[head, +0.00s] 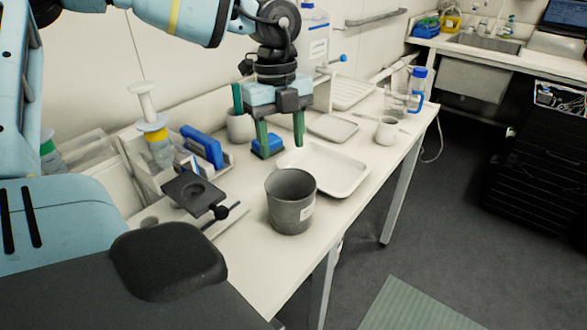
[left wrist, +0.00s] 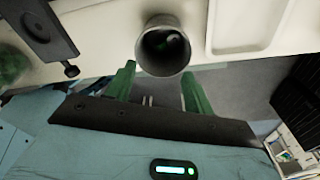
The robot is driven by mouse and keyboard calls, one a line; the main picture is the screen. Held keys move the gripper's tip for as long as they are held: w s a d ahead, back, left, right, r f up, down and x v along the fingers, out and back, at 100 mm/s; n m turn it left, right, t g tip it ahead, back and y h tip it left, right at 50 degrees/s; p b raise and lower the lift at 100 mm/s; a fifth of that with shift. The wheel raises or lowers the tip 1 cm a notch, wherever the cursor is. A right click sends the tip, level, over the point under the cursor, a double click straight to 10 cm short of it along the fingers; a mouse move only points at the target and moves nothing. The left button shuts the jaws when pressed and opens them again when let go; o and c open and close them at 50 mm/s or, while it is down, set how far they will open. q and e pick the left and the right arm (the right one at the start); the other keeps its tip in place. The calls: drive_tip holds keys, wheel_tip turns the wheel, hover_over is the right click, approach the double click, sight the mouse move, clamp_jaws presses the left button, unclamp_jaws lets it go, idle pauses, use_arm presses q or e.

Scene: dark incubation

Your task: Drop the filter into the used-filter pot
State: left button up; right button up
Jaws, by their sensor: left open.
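A grey pot (head: 291,205) with a pale label stands upright near the front edge of the bench; I take it as the used-filter pot. It also shows in the left wrist view (left wrist: 150,46), seen into its mouth. My right gripper is not in view.
A white tray (head: 335,178) lies just behind the pot. A black holder with a round recess (head: 192,190) stands to its left. A blue block (head: 267,147), a white cup (head: 387,131) and a blue-capped bottle (head: 416,90) stand farther back. Floor lies beyond the bench edge.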

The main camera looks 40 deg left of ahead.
use_arm(q)
wheel_tip(320, 180, up, 7)
drive_tip(key=shift+a, duration=0.35)
drive_tip(key=shift+w+f, duration=0.1)
idle(0.6)
